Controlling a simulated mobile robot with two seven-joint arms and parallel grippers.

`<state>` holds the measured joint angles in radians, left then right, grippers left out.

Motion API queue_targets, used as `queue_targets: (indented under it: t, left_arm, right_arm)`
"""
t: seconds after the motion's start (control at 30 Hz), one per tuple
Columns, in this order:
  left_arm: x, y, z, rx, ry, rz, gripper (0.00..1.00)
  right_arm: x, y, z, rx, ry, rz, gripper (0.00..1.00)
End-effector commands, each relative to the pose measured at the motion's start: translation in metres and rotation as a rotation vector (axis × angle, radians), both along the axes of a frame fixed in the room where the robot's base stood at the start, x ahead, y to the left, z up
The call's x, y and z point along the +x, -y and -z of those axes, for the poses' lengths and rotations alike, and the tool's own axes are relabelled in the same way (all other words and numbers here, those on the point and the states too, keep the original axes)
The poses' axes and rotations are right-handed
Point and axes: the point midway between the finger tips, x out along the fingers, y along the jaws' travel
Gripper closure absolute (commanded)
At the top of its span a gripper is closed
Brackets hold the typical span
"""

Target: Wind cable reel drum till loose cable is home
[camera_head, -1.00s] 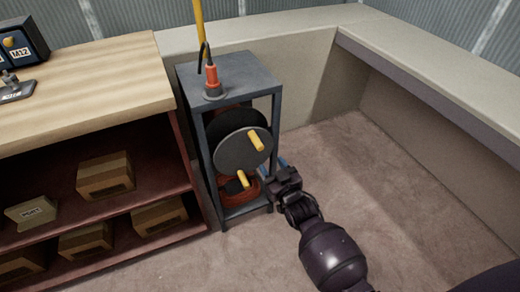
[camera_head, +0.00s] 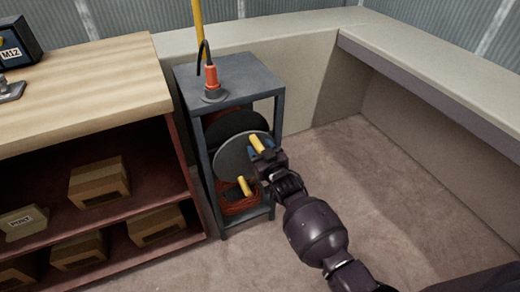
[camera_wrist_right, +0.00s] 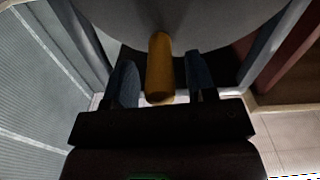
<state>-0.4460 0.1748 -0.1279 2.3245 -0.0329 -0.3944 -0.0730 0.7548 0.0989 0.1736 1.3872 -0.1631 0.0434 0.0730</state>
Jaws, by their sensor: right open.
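The cable reel drum (camera_head: 233,157) is a grey disc inside a dark metal frame stand (camera_head: 203,157). Two yellow handles stick out of its face, an upper handle (camera_head: 255,143) and a lower handle (camera_head: 244,186). Loose orange cable (camera_head: 240,205) lies coiled at the bottom of the stand. My right gripper (camera_head: 262,155) is at the upper handle. In the right wrist view, a yellow handle (camera_wrist_right: 159,68) stands between the two open fingers, with a gap on each side. The drum face (camera_wrist_right: 200,18) fills the top of that view. My left gripper is not seen.
An orange plug (camera_head: 211,76) with a black lead stands on top of the frame. A wooden bench (camera_head: 90,85) with shelved cardboard boxes (camera_head: 98,183) is close on the left. A low wall bench (camera_head: 430,80) runs along the right. The floor (camera_head: 350,180) between is clear.

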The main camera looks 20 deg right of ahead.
Motion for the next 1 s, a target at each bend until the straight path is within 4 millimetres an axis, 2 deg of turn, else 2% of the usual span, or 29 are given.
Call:
queue_targets:
  t: [0.2, 0.27, 0.5, 0.57, 0.83, 1.0]
  left_arm:
    - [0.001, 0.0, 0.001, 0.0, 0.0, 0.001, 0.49]
    - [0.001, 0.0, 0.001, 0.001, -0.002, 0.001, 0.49]
    - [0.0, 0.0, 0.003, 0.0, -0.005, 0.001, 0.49]
    - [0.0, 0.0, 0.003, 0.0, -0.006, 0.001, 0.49]
    - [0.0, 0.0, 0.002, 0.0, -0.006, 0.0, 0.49]
    - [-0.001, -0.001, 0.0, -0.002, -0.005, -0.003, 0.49]
  right_arm:
    - [0.0, 0.0, -0.001, 0.0, 0.0, 0.0, 0.49]
    - [0.0, 0.0, 0.0, 0.0, 0.0, 0.0, 0.57]
    - [0.0, 0.0, 0.0, 0.0, 0.0, 0.0, 0.93]
    - [0.0, 0.0, 0.0, 0.0, 0.0, 0.0, 1.0]
    - [-0.001, 0.002, 0.0, 0.006, 0.0, 0.0, 1.0]
    - [-0.006, 0.012, 0.0, 0.042, -0.001, 0.0, 1.0]
